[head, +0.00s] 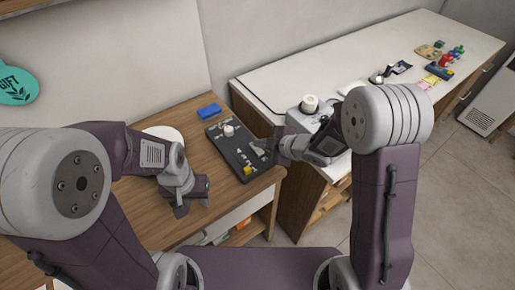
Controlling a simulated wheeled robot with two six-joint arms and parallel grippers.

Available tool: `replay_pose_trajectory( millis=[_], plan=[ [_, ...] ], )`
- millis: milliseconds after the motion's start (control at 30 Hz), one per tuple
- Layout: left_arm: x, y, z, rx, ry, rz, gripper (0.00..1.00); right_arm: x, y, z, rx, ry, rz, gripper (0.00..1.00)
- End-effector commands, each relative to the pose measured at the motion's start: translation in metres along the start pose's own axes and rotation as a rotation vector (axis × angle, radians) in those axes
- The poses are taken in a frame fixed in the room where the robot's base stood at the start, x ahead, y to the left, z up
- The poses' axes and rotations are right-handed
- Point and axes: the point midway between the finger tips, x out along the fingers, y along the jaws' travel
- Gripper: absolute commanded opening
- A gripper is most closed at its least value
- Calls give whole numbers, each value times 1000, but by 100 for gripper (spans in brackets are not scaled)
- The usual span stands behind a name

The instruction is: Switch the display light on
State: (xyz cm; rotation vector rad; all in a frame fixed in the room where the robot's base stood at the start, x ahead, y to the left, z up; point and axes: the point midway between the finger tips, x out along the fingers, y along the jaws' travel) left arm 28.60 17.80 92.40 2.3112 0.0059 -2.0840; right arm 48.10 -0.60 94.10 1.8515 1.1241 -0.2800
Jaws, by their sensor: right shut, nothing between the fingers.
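A dark rectangular panel (236,153) lies on the wooden counter. It carries a white round knob (229,130) near its far end, a small yellow part (248,170) near its front end and small pale markings or parts between; I cannot make out which is a light switch. My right gripper (262,147) is shut and empty, its tips at the panel's right side; I cannot tell whether they touch it. My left gripper (192,207) points down near the wooden counter's front edge, left of the panel, fingers apart and empty. No lit display light can be made out.
A blue box (209,111) lies behind the panel, and a white round plate (164,134) is partly behind my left arm. A grey device with a white top (310,103) stands on the white counter (290,78). Several small colourful items sit at that counter's far end.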

Motion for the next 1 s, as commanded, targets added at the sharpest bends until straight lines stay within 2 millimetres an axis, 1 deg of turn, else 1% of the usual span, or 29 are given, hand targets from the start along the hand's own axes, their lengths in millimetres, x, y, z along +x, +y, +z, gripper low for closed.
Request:
replay_pose_trajectory(
  millis=[167,400,1000],
  plan=[
    [0,0,0,0,0,0,36,0,0,0,0,0,0,0],
    [8,0,1,0,0,0,36,6,-5,5,0,0,0,0],
    [10,0,1,0,0,0,36,8,-6,6,0,0,0,0]
  ],
)
